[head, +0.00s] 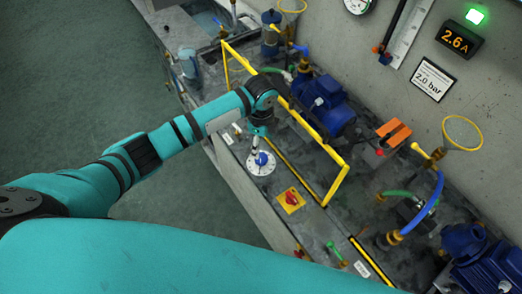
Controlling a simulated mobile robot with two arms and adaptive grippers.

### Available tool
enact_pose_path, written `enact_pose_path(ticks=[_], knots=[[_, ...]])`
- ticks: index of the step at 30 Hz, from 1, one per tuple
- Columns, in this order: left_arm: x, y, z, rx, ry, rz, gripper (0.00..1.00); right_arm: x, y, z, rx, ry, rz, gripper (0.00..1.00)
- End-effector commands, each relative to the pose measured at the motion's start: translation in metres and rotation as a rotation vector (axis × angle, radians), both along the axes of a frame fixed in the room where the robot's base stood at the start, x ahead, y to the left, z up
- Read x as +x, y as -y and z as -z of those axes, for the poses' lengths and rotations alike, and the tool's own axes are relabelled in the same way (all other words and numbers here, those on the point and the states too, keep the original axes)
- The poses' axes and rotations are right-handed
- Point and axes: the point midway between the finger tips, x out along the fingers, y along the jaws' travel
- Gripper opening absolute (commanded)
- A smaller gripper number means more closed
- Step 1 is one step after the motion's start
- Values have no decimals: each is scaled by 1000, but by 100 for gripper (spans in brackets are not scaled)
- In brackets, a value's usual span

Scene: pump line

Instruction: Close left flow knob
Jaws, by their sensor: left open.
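A blue knob (262,158) sits on a round white dial (256,168) on the front ledge of the pump bench. I cannot tell from the picture whether it is the left flow knob, nor read its setting. My left gripper (260,146) is directly above the knob, pointing down at it, with the fingers small and partly hidden by the wrist. It is open; I cannot tell whether the fingers touch the knob. My right gripper is not in view.
A yellow guard rail (303,122) runs right behind my wrist. A red rotary switch (291,198) on a yellow plate is to the right of the dial. Blue pumps (325,100) and hoses stand behind the rail. The floor (80,80) at left is clear.

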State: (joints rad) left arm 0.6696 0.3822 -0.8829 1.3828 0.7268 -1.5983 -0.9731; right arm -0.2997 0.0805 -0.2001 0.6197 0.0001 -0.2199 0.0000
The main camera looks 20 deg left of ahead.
Motion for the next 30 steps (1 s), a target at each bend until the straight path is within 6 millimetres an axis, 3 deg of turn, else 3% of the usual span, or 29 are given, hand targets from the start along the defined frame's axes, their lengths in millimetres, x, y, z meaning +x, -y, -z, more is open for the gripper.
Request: enact_pose_path(ticks=[3,9,26,30], knots=[[0,0,-20,-1,1,1,67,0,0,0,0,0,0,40],[0,0,-35,0,0,1,67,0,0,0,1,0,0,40],[-1,1,-35,-2,-1,-1,67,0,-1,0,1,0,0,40],[-20,16,-24,-37,3,-36,67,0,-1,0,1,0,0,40]])
